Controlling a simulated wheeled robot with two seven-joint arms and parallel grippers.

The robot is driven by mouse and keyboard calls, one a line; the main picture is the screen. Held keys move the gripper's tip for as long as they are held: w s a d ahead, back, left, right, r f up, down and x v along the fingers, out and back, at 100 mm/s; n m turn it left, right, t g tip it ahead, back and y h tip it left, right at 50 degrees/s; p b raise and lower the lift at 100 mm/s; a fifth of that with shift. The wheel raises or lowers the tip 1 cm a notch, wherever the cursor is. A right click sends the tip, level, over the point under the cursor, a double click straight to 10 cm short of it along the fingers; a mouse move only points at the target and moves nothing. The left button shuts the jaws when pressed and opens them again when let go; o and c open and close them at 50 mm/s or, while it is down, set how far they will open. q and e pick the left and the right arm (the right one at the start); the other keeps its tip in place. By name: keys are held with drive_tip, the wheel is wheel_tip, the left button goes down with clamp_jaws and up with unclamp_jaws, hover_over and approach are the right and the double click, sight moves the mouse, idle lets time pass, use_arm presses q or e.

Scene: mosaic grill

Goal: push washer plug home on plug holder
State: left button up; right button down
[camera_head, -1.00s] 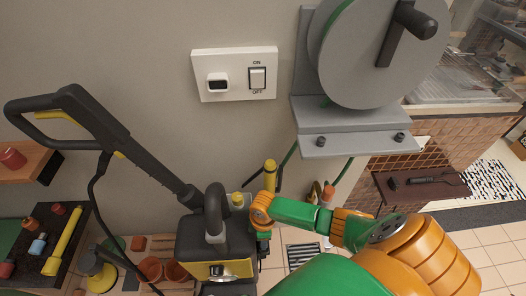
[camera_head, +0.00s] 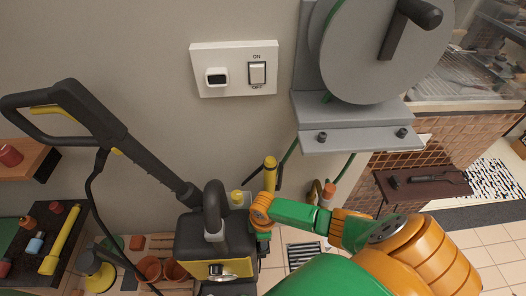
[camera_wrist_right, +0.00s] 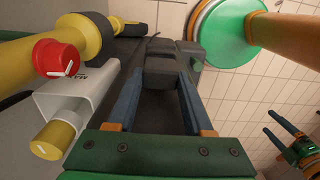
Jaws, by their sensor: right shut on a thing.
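A dark grey block, which looks like the washer plug (camera_wrist_right: 160,68), sits between the two blue fingers of my right gripper (camera_wrist_right: 160,82) in the right wrist view. The fingers are closed on its sides. In the head view my right gripper is largely hidden below the orange wrist joint, just right of the black and yellow pressure washer (camera_head: 215,240). I cannot clearly make out the plug holder or whether the plug touches it. My left gripper (camera_wrist_right: 274,133) shows at the right edge of the right wrist view, its blue fingers apart and empty.
A white wall plate (camera_head: 234,69) with a switch and a grey hose reel (camera_head: 375,50) are above. In the wrist view, a pale bracket (camera_wrist_right: 80,97), a red knob (camera_wrist_right: 56,60) and a yellow cylinder (camera_wrist_right: 52,140) lie close left. Pots and a tool tray stand lower left.

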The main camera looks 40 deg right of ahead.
drive_tip(key=shift+f+b, duration=0.5)
drive_tip(key=shift+f, duration=0.2)
drive_tip(key=shift+c, duration=1.1)
unclamp_jaws()
wheel_tip(320, 180, up, 7)
drive_tip(key=shift+r+p, duration=0.15)
drive_tip(key=shift+p, duration=1)
